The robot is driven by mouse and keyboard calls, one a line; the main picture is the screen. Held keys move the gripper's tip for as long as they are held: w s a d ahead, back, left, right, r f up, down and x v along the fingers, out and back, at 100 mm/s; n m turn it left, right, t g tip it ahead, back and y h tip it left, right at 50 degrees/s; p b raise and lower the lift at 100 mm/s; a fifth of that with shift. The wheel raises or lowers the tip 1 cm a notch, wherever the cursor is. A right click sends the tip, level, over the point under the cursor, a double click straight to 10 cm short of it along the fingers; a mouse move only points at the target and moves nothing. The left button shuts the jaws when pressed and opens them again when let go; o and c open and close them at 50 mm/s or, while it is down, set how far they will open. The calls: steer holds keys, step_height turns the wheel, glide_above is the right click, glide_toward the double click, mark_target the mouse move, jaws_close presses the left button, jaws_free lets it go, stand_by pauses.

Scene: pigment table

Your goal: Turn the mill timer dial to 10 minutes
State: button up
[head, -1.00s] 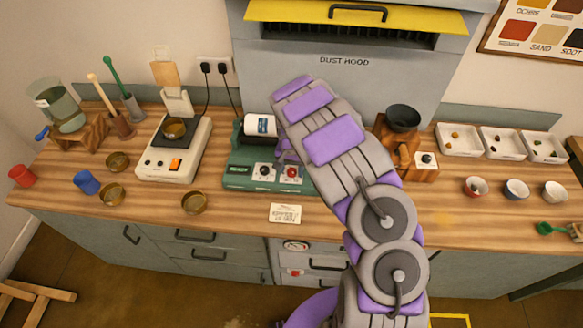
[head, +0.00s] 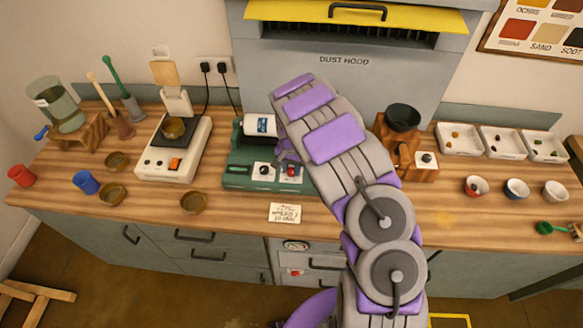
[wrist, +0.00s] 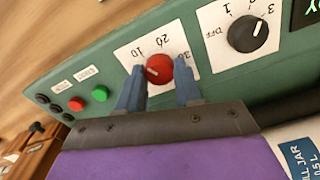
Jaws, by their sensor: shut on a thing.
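The mill timer dial (wrist: 160,69) is a red knob with a white pointer mark on a white plate marked 10, 20 and 30. The wrist view shows it upside down. My gripper (wrist: 159,66) has its two blue-grey fingers on either side of the knob, shut on it. The pointer mark lies on the left part of the knob in that view; its exact reading is hard to tell. In the head view the red dial (head: 291,172) shows on the front of the green mill (head: 236,181), just below my gripper, which is partly hidden by my arm.
A black speed dial (wrist: 247,32) marked OFF to 3 sits beside the timer dial. Green (wrist: 100,93) and red (wrist: 77,104) buttons are on the other side. A mill jar (head: 261,126) lies on top. A card (head: 285,212) lies in front on the wooden counter.

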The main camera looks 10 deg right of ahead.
mark_target(291, 170)
steer(key=o, duration=1)
steer(key=shift+a, duration=0.1)
steer(key=shift+w+r+p, duration=0.1)
steer(key=shift+r+p, duration=0.25)
steer(key=shift+r, duration=8.3)
